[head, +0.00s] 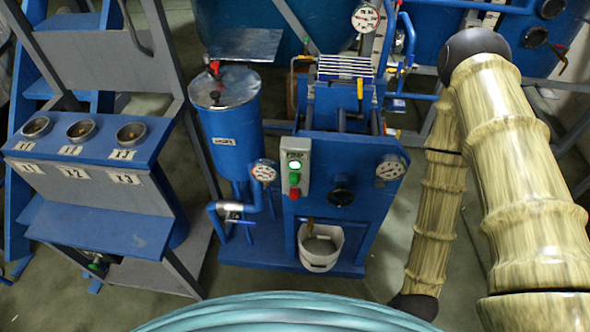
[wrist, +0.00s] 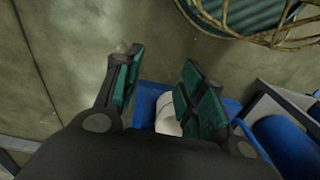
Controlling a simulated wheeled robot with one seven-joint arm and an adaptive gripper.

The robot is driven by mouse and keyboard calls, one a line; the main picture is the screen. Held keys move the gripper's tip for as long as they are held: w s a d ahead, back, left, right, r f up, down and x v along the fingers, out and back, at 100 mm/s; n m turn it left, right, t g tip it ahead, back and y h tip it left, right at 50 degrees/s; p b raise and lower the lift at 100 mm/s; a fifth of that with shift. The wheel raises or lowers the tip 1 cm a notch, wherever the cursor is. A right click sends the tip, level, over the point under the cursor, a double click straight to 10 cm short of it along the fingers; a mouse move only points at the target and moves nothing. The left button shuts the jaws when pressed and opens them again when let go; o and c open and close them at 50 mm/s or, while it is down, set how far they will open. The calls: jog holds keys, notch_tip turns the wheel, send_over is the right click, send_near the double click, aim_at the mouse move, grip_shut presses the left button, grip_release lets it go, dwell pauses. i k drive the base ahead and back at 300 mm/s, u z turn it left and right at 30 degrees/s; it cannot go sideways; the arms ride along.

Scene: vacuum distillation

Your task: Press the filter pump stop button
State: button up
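The filter pump is a blue unit (head: 345,160) in the middle of the head view. A small grey control box (head: 295,150) is fixed to its front left. My gripper is out of sight in the head view, where my arm fills the right side.
A blue cylinder tank (head: 230,130) stands left of the pump unit. A white bucket (head: 320,247) sits at its base and partly shows in the wrist view (wrist: 168,112). Round gauges (head: 390,168) stick out at the front. A blue-grey stand (head: 90,140) with cups is at left.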

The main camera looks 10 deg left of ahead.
aim_at(294, 193)
jog(key=z, duration=0.45)
jog(key=k, duration=0.9)
jog(key=u, duration=0.45)
